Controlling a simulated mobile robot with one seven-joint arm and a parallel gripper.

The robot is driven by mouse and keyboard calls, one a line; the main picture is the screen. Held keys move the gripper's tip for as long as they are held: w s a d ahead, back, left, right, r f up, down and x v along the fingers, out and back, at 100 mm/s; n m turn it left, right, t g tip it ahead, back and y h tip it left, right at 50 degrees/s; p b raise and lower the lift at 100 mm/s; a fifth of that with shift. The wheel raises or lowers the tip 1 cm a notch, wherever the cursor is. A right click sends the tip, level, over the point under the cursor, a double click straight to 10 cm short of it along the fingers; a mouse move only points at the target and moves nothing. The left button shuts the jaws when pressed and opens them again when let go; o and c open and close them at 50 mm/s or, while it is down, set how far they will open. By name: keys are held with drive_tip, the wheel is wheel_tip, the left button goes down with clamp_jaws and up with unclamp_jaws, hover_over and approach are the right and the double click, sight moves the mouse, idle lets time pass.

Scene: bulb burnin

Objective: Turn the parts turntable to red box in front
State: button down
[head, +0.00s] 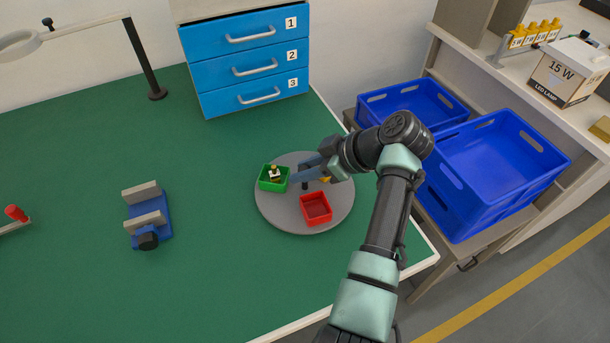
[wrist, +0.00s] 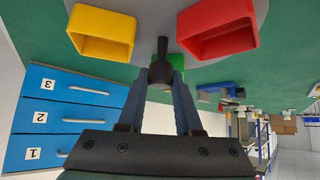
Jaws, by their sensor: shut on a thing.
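The parts turntable (head: 272,208) is a round grey disc on the green table. Its red box (head: 315,208) lies on the near side in the head view, slightly right of the disc's middle. The green box (head: 273,178) is at the left and holds a small brass-and-dark part. The yellow box (head: 326,180) is at the back right, mostly hidden by my arm; it shows whole in the wrist view (wrist: 103,32). My gripper (wrist: 161,78) is shut on the dark centre knob (wrist: 160,50), which stands up from the disc. The wrist view is upside down.
Blue drawers (head: 249,58) numbered 1 to 3 stand behind the turntable. Blue crates (head: 490,175) stand right of the table. A blue-and-grey vise-like fixture (head: 150,218) sits at the left. The green table between fixture and turntable is clear.

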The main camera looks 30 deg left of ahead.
drive_tip(key=shift+n+g+b, duration=0.4)
drive_tip(key=shift+n+b, duration=0.2)
drive_tip(key=shift+b, duration=0.1)
drive_tip(key=c, duration=0.6)
unclamp_jaws()
drive_tip(key=v, duration=1.3)
